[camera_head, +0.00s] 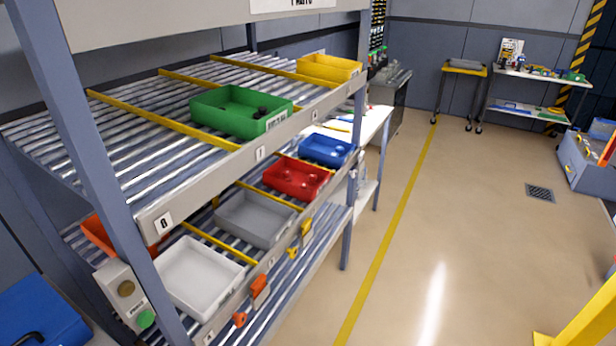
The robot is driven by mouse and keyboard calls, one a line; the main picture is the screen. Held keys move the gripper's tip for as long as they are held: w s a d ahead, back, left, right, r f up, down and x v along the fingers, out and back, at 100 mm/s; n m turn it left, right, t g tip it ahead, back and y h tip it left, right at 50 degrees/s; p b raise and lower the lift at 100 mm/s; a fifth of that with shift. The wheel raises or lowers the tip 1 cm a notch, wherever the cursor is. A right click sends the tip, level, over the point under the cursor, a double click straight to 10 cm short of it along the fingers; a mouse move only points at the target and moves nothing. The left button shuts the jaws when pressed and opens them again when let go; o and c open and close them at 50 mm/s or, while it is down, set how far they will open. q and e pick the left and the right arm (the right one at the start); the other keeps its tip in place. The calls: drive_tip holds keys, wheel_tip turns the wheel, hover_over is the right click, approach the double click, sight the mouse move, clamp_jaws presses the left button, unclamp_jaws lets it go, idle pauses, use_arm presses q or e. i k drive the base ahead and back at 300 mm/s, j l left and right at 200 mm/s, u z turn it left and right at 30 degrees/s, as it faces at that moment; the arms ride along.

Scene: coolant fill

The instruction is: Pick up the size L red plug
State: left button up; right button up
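A red bin (296,178) sits on the middle level of the roller rack, between the grey bin and the blue bin. A few small reddish pieces lie in it. They are too small to tell whether one is the size L red plug, and I can read no size mark. Neither of my grippers shows in this view.
The rack also holds a green bin (240,111) with dark pieces, a yellow bin (329,67), a blue bin (327,150), an empty grey bin (256,219) and a white bin (199,275). Open floor (450,220) lies right of the rack.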

sight(286, 176)
drive_tip(key=u, duration=0.9)
drive_tip(key=l+u, duration=0.25)
drive_tip(key=u, duration=0.15)
drive_tip(key=l+u, duration=0.3)
drive_tip(key=u, duration=0.15)
drive_tip(key=l+u, duration=0.4)
drive_tip(key=k+l+u, duration=0.1)
drive_tip(key=l+u, duration=0.15)
drive_tip(key=k+l+u, duration=0.2)
drive_tip(key=l, duration=0.15)
drive_tip(key=l+u, duration=0.25)
drive_tip(key=k+l+u, duration=0.1)
drive_tip(key=k+l, duration=0.2)
drive_tip(key=l, duration=0.2)
drive_tip(key=k+l+u, duration=0.1)
drive_tip(key=k+l, duration=0.35)
drive_tip(key=l, duration=0.6)
drive_tip(key=k+l, duration=0.1)
drive_tip(key=l, duration=0.55)
